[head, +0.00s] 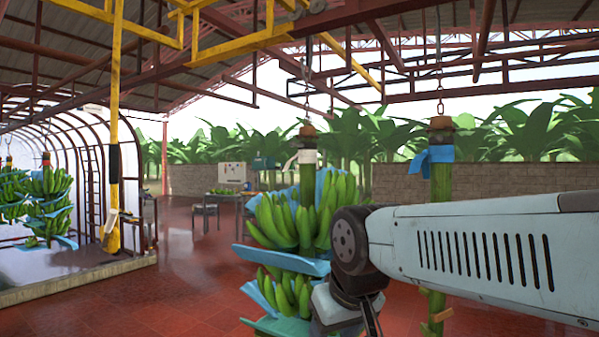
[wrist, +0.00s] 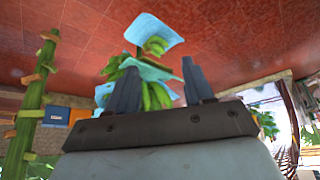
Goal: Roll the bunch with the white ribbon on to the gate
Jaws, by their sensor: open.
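The bunch with the white ribbon (head: 307,157) hangs from the overhead rail left of my arm in the head view. Its green bananas (head: 282,222) have blue sheets between the hands, and my arm hides part of its right side. The wrist view shows a bunch with blue sheets (wrist: 150,70) beyond and between my fingers, seemingly the same one. My gripper (wrist: 161,85) is open with nothing held. I cannot tell whether it touches the bunch. A yellow frame (head: 230,45) stands out on the overhead rail at upper left; I cannot tell whether it is the gate.
A bare stem with a blue ribbon (head: 430,158) hangs behind my arm at right; a bare stem (wrist: 28,110) shows in the wrist view. Other bunches (head: 45,195) hang at far left. A yellow post (head: 114,120) hangs nearer. A table (head: 238,198) stands behind on open red floor.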

